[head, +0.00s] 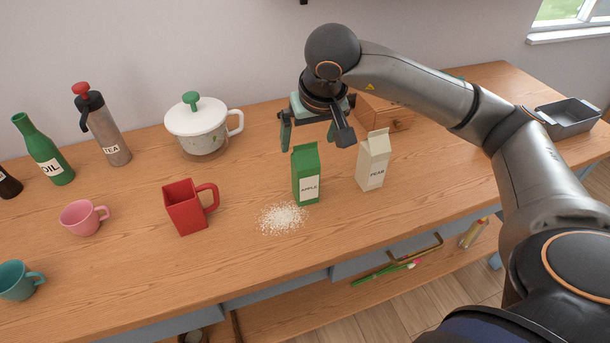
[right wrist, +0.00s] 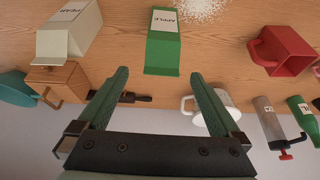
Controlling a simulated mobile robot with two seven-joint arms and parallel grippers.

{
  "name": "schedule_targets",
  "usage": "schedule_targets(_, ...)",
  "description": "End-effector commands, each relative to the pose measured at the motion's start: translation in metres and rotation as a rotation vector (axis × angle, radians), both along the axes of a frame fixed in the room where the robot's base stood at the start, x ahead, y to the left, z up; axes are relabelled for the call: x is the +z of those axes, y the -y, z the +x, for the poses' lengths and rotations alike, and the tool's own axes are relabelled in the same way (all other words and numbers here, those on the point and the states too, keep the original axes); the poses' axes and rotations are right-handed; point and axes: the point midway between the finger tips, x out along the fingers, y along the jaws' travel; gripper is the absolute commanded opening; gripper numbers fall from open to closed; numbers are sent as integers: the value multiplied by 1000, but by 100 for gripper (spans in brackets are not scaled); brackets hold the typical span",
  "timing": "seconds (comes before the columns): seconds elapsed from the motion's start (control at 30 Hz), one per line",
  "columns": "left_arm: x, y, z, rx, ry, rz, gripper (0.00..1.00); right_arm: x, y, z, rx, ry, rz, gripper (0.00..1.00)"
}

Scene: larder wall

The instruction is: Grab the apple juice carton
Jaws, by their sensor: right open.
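The apple juice carton (head: 306,176) is green with a white APPLE label and stands upright on the wooden counter, near the middle of the head view. In the right wrist view the carton (right wrist: 163,50) is at the top centre, beyond the fingertips. My right gripper (head: 311,140) is open and empty, above and just behind the carton. In the right wrist view its two green fingers (right wrist: 158,78) are spread with a clear gap between them. I see no contact with the carton. My left gripper is not in view.
A cream PEAR carton (head: 374,161) stands close to the right of the apple carton. White grains (head: 282,218) lie in front. A red mug (head: 189,206) and a lidded white pot (head: 201,128) are to the left. A wooden box (head: 392,112) is behind.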

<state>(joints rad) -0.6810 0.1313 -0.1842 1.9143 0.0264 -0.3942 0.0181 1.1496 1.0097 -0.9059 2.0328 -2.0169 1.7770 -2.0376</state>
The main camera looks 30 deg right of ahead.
Motion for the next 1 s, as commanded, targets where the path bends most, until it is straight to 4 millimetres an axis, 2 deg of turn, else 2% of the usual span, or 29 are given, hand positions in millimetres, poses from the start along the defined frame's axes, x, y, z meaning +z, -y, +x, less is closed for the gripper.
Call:
schedule_targets(0.33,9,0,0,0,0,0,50,-43,2,14,-1,-3,2,100)
schedule_targets(0.67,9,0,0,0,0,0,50,-49,3,17,0,-1,1,99)
schedule_targets(1.0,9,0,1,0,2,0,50,-49,3,17,0,-1,1,61)
